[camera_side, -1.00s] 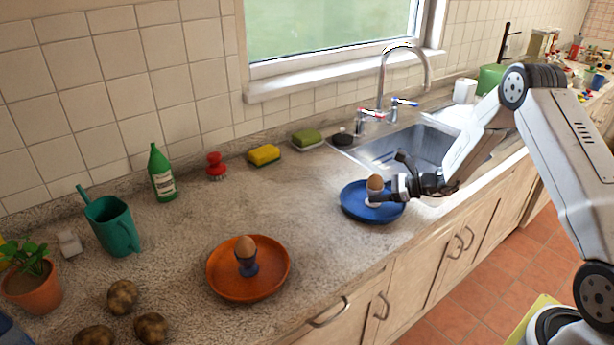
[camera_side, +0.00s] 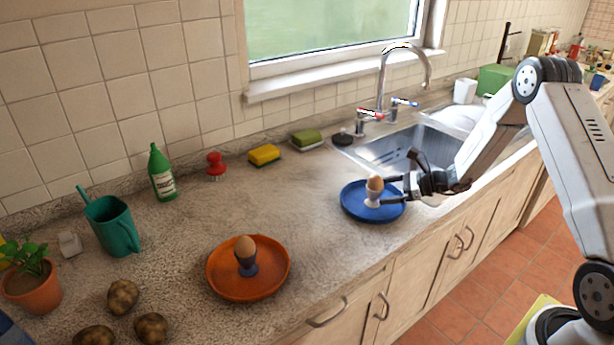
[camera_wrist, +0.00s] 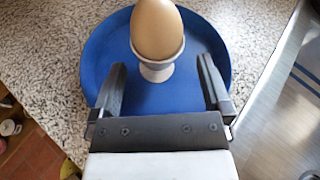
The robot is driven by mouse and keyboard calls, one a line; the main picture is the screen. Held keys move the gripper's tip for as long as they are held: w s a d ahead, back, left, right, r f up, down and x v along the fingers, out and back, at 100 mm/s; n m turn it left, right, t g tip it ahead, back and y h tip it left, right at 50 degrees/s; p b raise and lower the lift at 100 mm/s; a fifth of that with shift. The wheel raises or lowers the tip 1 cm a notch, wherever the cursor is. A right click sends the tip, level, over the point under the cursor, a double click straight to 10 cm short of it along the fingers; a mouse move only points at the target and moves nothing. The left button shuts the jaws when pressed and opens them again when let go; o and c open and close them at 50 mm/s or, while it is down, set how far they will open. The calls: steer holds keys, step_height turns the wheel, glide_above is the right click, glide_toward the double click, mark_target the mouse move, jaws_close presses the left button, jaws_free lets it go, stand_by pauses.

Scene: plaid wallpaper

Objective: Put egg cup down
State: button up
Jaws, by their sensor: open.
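A white egg cup (camera_side: 373,201) with a brown egg (camera_side: 375,184) in it stands upright on the blue plate (camera_side: 352,207), to the right on the counter. In the wrist view the egg cup (camera_wrist: 155,70), egg (camera_wrist: 157,28) and blue plate (camera_wrist: 205,45) show just beyond my fingers. My gripper (camera_side: 392,189) is open and empty, to the right of the egg cup. In the wrist view its fingers (camera_wrist: 163,82) are spread apart, with the egg cup ahead of the tips.
The sink (camera_side: 400,148) and tap (camera_side: 384,85) lie behind my gripper. Sponges, a red brush (camera_side: 216,162), a green bottle (camera_side: 162,173) and a watering can (camera_side: 112,225) line the wall. Potatoes lie front left. The counter between the plates is clear.

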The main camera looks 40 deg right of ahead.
steer(key=v, duration=0.9)
stand_by(0.4)
steer(key=shift+a, duration=0.35)
steer(key=s+a+n+g, duration=0.1)
steer(key=a, duration=0.1)
steer(key=a+n+g, duration=0.2)
steer(key=a, duration=0.1)
steer(key=s+a+n+g, duration=0.1)
steer(key=a+n+g, duration=0.1)
steer(key=a, duration=0.1)
steer(key=shift+s+r, duration=0.2)
steer(key=shift+s, duration=0.15)
steer(key=s+a+r+n+g+h, duration=0.3)
steer(key=s+a+n+h, duration=0.5)
steer(key=n, duration=1.3)
steer(key=s+a+r, duration=0.1)
steer(key=s+a, duration=0.2)
steer(key=shift+s+a+n, duration=0.25)
steer(key=shift+a+n, duration=0.05)
steer(key=shift+a, duration=0.1)
steer(key=shift+f, duration=0.1)
